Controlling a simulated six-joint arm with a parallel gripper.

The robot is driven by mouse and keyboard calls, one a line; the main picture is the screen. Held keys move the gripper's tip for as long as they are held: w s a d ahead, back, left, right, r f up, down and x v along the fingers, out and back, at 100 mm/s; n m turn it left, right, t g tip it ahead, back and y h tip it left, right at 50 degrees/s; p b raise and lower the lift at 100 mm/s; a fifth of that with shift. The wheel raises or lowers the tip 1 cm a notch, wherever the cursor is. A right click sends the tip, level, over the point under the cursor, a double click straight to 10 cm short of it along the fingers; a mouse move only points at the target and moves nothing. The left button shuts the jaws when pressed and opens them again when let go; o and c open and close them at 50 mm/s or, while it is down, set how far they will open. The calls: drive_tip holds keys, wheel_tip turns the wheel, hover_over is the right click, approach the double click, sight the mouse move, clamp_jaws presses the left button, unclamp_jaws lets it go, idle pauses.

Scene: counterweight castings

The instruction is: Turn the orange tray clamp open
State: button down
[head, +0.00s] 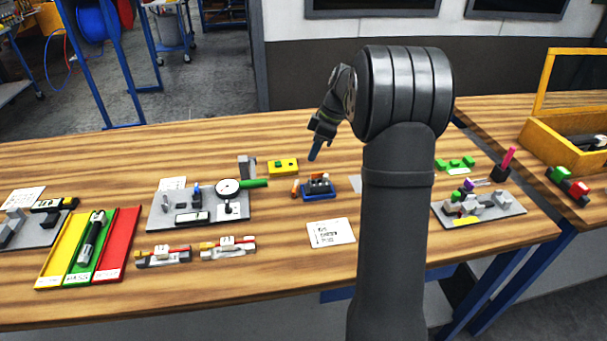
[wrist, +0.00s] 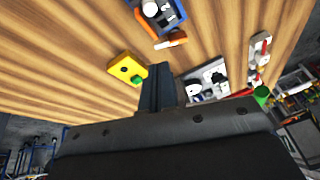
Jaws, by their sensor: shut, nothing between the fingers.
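The small blue tray (head: 320,191) sits on the wooden bench, left of my arm in the head view, with grey and dark parts in it. The orange clamp (head: 296,188) is at the tray's left side. In the wrist view the blue tray (wrist: 179,17) is cut off by the top edge, and the orange clamp (wrist: 169,43) shows just below it with a pale end. I cannot tell how far the clamp is turned. My gripper (head: 313,155) is shut and empty, above the bench behind the tray, apart from the clamp. Its fingers also show in the wrist view (wrist: 156,75).
A yellow box (head: 284,167) with a green button lies close to my gripper. A grey plate (head: 160,218) with a dial gauge (head: 228,187) is to the left. A white card (head: 331,233) lies in front of the tray. Another grey fixture plate (head: 512,207) stands right of my arm.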

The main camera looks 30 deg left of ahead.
sight(304, 184)
drive_tip(key=f, duration=0.2)
drive_tip(key=s+a+f+n, duration=0.1)
drive_tip(key=f, duration=0.2)
drive_tip(key=a+f+n, duration=0.1)
drive_tip(key=f, duration=0.2)
drive_tip(key=shift+s+a+f, duration=0.1)
drive_tip(key=shift+s+a, duration=0.15)
drive_tip(key=shift+s, duration=0.1)
drive_tip(key=shift+d+f, duration=0.1)
drive_tip(key=shift+f, duration=0.1)
idle(1.2)
